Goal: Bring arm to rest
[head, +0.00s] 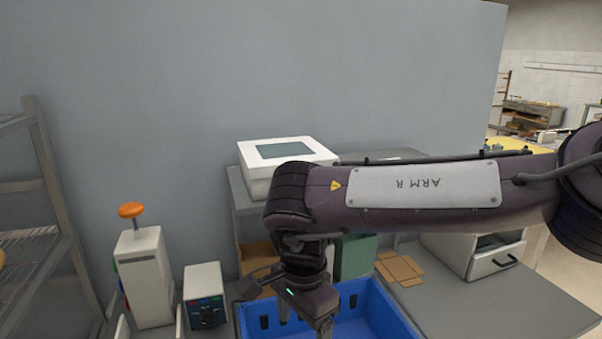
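My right arm (420,190), marked "ARM R", reaches in from the right edge and crosses the middle of the head view. Its wrist bends down at the left end. My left gripper is not in view.
A white device with a dark panel (285,150) stands behind the arm. A white dispenser with an orange knob (145,275) and a small white box (205,292) stand left. A rack (45,180) is far left. Cardboard (400,268) lies on the grey counter (480,300).

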